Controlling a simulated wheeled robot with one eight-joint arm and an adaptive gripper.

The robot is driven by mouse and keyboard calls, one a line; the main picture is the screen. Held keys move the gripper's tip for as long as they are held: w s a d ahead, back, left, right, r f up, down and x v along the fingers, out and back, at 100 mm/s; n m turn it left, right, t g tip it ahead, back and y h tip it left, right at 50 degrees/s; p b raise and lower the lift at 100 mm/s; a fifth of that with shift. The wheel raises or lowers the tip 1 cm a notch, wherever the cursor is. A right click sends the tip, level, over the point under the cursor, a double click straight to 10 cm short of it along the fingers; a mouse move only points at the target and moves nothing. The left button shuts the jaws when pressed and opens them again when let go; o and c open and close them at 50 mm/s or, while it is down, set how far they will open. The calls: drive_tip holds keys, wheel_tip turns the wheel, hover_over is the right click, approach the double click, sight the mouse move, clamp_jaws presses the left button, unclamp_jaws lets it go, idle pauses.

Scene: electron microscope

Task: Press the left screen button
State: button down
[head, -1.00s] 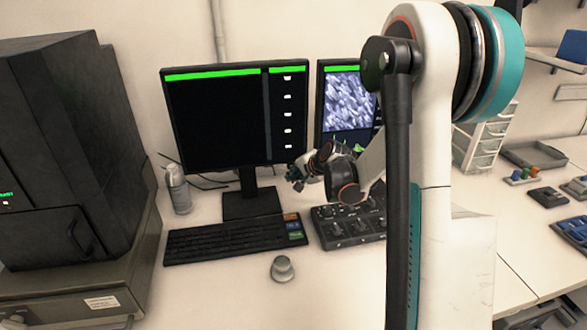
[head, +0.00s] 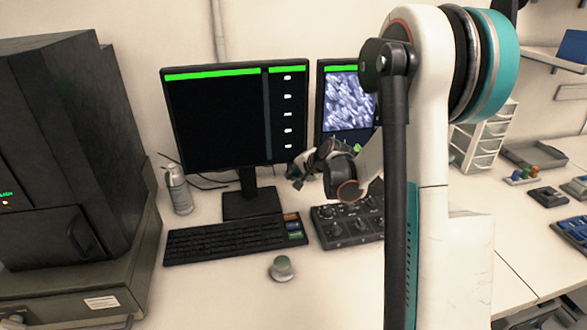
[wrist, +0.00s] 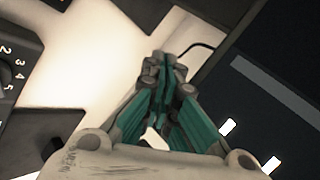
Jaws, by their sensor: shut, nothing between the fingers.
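The left screen (head: 215,120) is a dark monitor with a green bar along its top. A column of several small white button marks (head: 287,97) runs down its right side. In the wrist view the dark screen (wrist: 285,75) fills the right, with a grey strip and white marks (wrist: 271,164). My gripper (head: 293,182) is by the left screen's lower right corner, and in the wrist view its teal fingers (wrist: 165,62) are together with nothing between them. The fingertips look apart from the screen, but the exact gap is unclear.
The right screen (head: 348,105) shows a grey textured picture, partly hidden by my arm. A keyboard (head: 235,238), a knob panel (head: 345,228) and a round knob (head: 281,268) lie on the desk below. A spray bottle (head: 179,190) stands left of the monitor stand.

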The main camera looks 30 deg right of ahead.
drive_tip(key=shift+w+d, duration=0.1)
drive_tip(key=shift+w, duration=0.25)
idle(0.7)
drive_tip(key=shift+s, duration=0.1)
drive_tip(key=shift+s+a, duration=0.2)
drive_tip(key=shift+s, duration=0.45)
drive_tip(key=shift+s, duration=0.2)
drive_tip(key=shift+s+a, duration=0.25)
drive_tip(key=shift+s, duration=0.5)
drive_tip(key=shift+s+a, duration=0.2)
drive_tip(key=shift+s, duration=0.55)
drive_tip(key=shift+s+a, duration=0.25)
drive_tip(key=shift+s, duration=0.5)
